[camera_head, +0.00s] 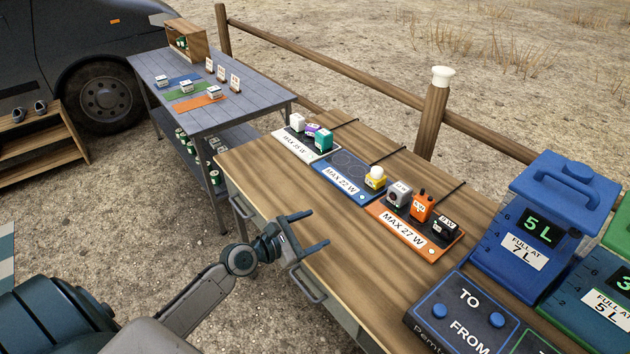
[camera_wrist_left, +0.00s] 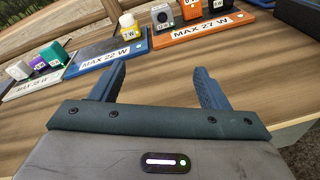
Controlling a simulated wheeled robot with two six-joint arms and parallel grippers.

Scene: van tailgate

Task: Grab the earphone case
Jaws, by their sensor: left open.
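Several small devices sit on three charging pads on the wooden bench; I cannot tell for certain which one is the earphone case. A white block (camera_head: 297,122), a purple one (camera_head: 312,130) and a teal one (camera_head: 323,140) stand on the white pad. A yellow-and-white one (camera_head: 375,178) is on the blue pad. A grey cube (camera_head: 398,194), an orange device (camera_head: 422,207) and a black one (camera_head: 444,226) are on the orange pad. My left gripper (camera_head: 319,227) is open and empty at the bench's near edge, apart from all of them. My right gripper is not in view.
Blue water containers (camera_head: 524,237) and a TO/FROM panel (camera_head: 460,305) stand at right. Bare wood (camera_head: 275,190) lies before the pads.

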